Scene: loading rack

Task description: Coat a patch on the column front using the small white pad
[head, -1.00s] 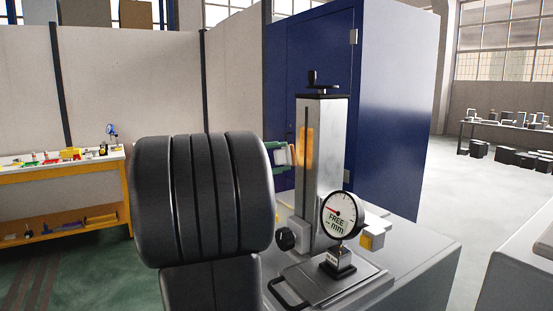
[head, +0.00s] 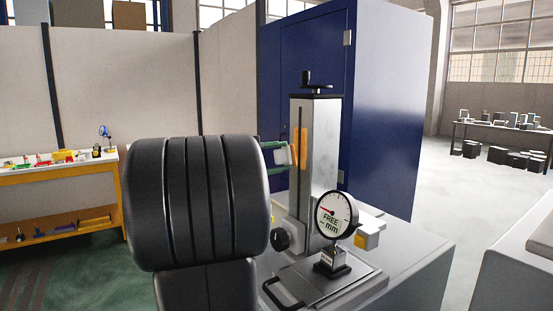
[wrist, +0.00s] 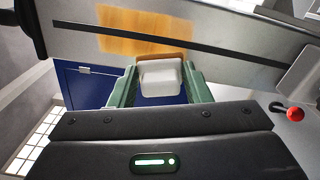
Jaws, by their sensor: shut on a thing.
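The upright metal column (head: 323,190) stands on the bench, with a tall orange patch (head: 303,145) on its front. In the wrist view the column runs across the top; its orange patch (wrist: 130,22) is crossed by a dark slot. My gripper (head: 276,156) is shut on the small white pad (head: 282,157), level with the patch. The pad (wrist: 162,78) sits between my green fingers in the wrist view, its far end at the patch's near edge. A little orange shows at the pad's end. I cannot tell whether pad and column touch.
A dial gauge (head: 336,215) reading "FREE mm" stands in front of the column on a plate with a black handle (head: 284,295). A black knob (head: 280,240) sticks out at the column's foot. A blue cabinet (head: 385,110) stands behind. A red-tipped lever (wrist: 294,114) shows at right.

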